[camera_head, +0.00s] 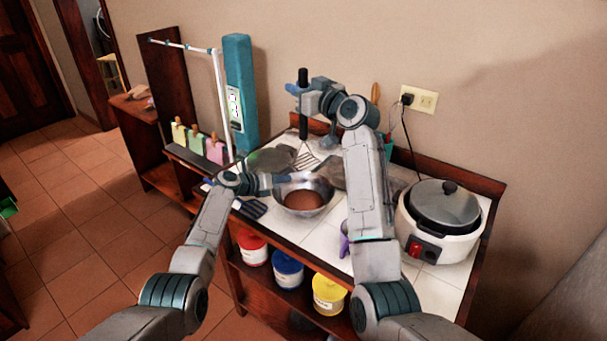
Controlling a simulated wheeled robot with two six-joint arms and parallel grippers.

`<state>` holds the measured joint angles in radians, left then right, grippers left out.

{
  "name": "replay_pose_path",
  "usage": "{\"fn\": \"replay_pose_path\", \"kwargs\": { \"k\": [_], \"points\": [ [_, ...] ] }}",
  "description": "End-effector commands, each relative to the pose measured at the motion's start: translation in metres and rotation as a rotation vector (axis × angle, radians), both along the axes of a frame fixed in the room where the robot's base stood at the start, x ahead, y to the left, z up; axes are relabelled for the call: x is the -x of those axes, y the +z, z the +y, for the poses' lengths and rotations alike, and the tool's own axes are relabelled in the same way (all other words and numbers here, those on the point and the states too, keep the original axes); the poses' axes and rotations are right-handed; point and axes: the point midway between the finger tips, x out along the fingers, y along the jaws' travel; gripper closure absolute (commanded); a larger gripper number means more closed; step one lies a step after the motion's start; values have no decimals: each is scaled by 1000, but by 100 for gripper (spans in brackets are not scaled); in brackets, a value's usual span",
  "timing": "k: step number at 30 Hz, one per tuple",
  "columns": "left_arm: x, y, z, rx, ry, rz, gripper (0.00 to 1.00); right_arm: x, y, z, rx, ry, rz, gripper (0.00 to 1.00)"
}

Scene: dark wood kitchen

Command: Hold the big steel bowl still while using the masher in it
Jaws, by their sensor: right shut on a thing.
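The big steel bowl (325,186) stands on the white tiled counter with something brown inside. My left gripper (284,181) is at the bowl's left rim. It is too small to tell whether its fingers are closed on the rim. My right gripper (303,93) is shut on the black handle of the masher (303,128) and holds it upright. The masher's wire head (306,160) shows just above the bowl's far rim in the picture, outside the brown contents. I cannot tell its exact height over the bowl.
A white rice cooker (448,245) stands on the right of the counter (432,294). A dark pan (272,160) lies behind the bowl. A purple cup (344,240) is partly hidden by my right arm. Red, blue and yellow-labelled tubs (329,294) sit on the shelf below.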

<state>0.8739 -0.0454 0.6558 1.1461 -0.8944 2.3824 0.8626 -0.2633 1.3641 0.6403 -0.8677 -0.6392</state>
Motion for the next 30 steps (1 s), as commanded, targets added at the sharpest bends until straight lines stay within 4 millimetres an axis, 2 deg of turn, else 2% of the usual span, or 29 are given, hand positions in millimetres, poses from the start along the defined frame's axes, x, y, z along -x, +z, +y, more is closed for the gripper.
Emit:
{"fn": "replay_pose_path", "kwargs": {
  "k": [3,4,7,20,26,30],
  "points": [
    [0,-1,0,0,-1,2,100,0,0,0,0,0,0,100],
    [0,-1,0,0,-1,2,90,0,0,0,0,0,0,100],
    [0,-1,0,0,0,1,70,0,0,0,0,0,0,100],
    [3,1,5,1,1,-1,70,0,0,0,0,0,0,100],
    [17,8,22,-1,0,-1,70,0,0,0,0,0,0,100],
    [31,16,42,-2,2,-2,70,0,0,0,0,0,0,100]
  ]
}}
